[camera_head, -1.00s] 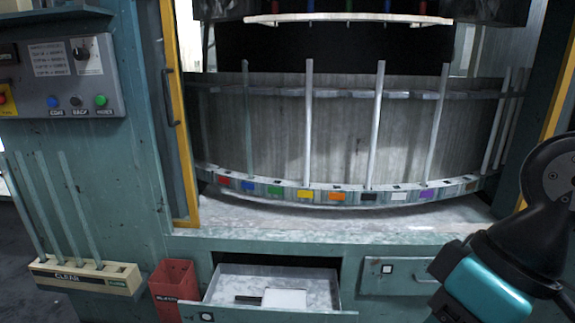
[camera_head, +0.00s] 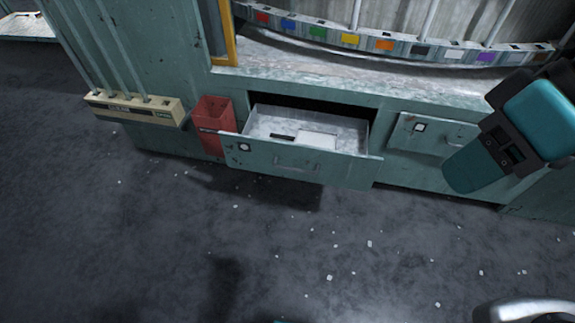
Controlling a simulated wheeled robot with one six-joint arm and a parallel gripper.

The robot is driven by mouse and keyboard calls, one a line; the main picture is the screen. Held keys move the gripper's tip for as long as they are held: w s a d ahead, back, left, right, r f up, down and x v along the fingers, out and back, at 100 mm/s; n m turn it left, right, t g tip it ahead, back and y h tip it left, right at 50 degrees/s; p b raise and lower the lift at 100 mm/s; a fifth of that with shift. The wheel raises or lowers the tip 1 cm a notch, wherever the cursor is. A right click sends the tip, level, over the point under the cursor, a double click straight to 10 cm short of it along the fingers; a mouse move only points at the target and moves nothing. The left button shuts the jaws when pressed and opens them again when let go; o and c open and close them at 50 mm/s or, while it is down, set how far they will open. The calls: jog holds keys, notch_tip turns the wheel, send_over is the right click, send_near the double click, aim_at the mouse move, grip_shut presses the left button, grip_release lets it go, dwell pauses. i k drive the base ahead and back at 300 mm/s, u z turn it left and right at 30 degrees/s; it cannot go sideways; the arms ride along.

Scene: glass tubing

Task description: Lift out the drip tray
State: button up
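An open drawer (camera_head: 300,163) sticks out from the lower front of the green machine. Its inside is pale and speckled. A small dark bar (camera_head: 283,136) and a flat white piece (camera_head: 317,139) lie in it. I cannot tell whether the drawer or something in it is the drip tray. My arm, with a teal link, shows at the right, above and beside the closed drawer (camera_head: 428,132). My gripper's fingertips cannot be made out.
A red bin (camera_head: 211,126) stands just left of the open drawer. A cream rack (camera_head: 135,108) holds several glass tubes at the left. Colour-marked holders (camera_head: 383,45) line the machine above. The dark floor in front is clear except for small white bits.

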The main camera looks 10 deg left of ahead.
aim_at(308, 138)
jog(key=u, duration=0.35)
jog(key=i, duration=0.4)
jog(key=u, duration=0.6)
jog(key=i, duration=1.15)
jog(key=z, duration=0.45)
